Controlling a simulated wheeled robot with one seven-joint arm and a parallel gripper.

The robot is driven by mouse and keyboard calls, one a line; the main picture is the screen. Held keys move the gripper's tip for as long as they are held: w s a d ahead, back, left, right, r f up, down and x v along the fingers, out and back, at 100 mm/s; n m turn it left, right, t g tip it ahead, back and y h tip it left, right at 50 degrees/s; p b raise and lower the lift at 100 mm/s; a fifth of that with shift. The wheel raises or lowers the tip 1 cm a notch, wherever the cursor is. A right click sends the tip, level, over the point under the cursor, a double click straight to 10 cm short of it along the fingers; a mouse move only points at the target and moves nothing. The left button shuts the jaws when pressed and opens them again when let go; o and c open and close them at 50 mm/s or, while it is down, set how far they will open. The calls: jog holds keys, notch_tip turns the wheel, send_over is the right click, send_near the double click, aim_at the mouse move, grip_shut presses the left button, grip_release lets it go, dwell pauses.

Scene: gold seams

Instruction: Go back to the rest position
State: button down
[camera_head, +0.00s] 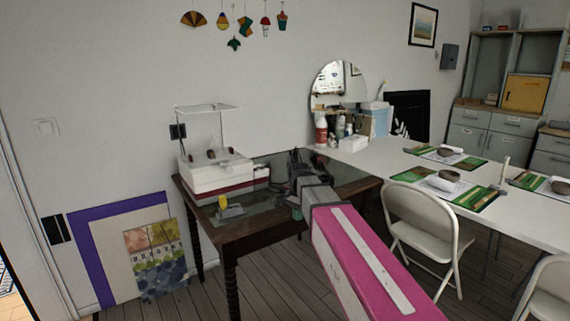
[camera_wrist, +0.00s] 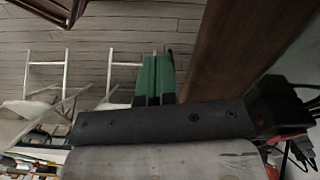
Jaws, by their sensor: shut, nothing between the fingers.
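My gripper shows in the wrist view (camera_wrist: 158,70) as two green fingers side by side, shut with nothing between them. It points toward the grey plank floor (camera_wrist: 120,45). In the head view my pink and grey arm reaches forward to the dark wooden table (camera_head: 240,236), and the small greenish fingertips (camera_head: 297,212) show just at its front edge. In the wrist view the brown table edge (camera_wrist: 222,45) runs close to the right of the fingers.
A white box-like device (camera_head: 215,165) and a small yellow-topped item (camera_head: 228,208) stand on the dark table. A white folding chair (camera_head: 425,228) stands right of my arm by the long white table (camera_head: 375,160). Framed panels (camera_head: 88,235) lean on the wall at left.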

jog(key=s+d+f+n, duration=0.8)
jog(key=s+d+f, duration=0.6)
jog(key=f, duration=0.4)
jog(key=shift+s+n, duration=0.3)
jog(key=shift+s, duration=0.55)
